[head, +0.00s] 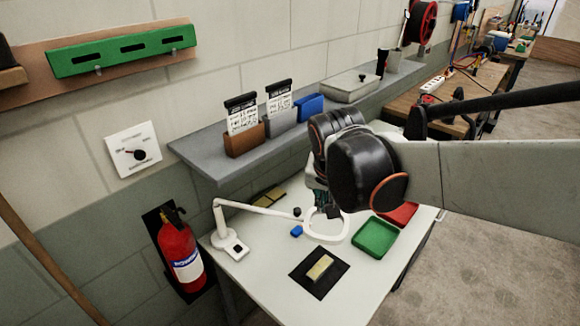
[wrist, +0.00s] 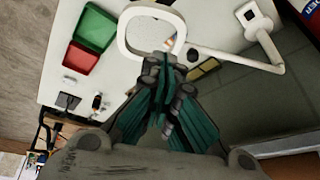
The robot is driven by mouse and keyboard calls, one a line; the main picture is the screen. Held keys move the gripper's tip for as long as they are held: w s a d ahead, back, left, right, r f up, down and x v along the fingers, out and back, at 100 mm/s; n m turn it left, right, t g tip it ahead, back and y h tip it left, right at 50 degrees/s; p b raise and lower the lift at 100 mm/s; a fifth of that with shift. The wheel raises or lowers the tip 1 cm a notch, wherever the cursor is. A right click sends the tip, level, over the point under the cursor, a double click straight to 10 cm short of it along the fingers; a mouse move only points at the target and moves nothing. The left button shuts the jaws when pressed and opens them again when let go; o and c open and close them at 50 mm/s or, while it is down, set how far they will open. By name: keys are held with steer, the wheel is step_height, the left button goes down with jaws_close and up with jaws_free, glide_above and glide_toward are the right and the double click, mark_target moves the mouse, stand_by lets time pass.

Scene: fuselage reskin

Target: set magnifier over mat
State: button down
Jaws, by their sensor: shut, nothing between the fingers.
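The white magnifier (head: 265,208) stands on the white table, with its base (head: 237,249) at the left and its arm reaching right to a ring-shaped head (head: 325,240). The ring sits behind and slightly right of the black mat (head: 318,288), not over it. A brass-coloured block (head: 320,267) lies on the mat. My gripper (head: 326,208) is shut and empty, at the far side of the ring and partly hidden by my arm. In the wrist view its teal fingers (wrist: 165,62) overlap the ring's edge (wrist: 123,35); I cannot tell whether they touch. The mat is outside the wrist view.
A green tray (head: 375,238) and a red tray (head: 403,212) lie right of the ring. A small blue item (head: 296,231) and brass-coloured pieces (head: 270,196) lie near the magnifier's arm. A grey ledge (head: 205,153) runs behind. A fire extinguisher (head: 180,252) hangs at the left.

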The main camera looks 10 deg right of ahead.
steer(key=w+r+m+g+h+p, duration=0.15)
steer(key=w+m+p, duration=0.35)
steer(key=w+p, duration=0.55)
steer(key=b, duration=0.1)
glide_above(308, 212)
steer(key=w+d, duration=0.3)
step_height(308, 212, down, 10)
steer(key=f, duration=0.1)
steer(key=shift+s+a+m+g+h, duration=0.15)
steer(key=shift+a+m+g+h, duration=0.1)
steer(key=shift+a+m+g, duration=0.15)
steer(key=shift+s+a, duration=0.45)
steer(key=shift+a, duration=0.25)
steer(key=shift+s+a, duration=0.45)
steer(key=shift+a, duration=0.25)
steer(key=shift+s, duration=0.1)
steer(key=shift+s+a+b, duration=0.45)
steer(key=shift+s+b, duration=0.25)
steer(key=shift+s, duration=0.1)
steer(key=shift+w, duration=0.1)
steer(key=shift+d, duration=0.1)
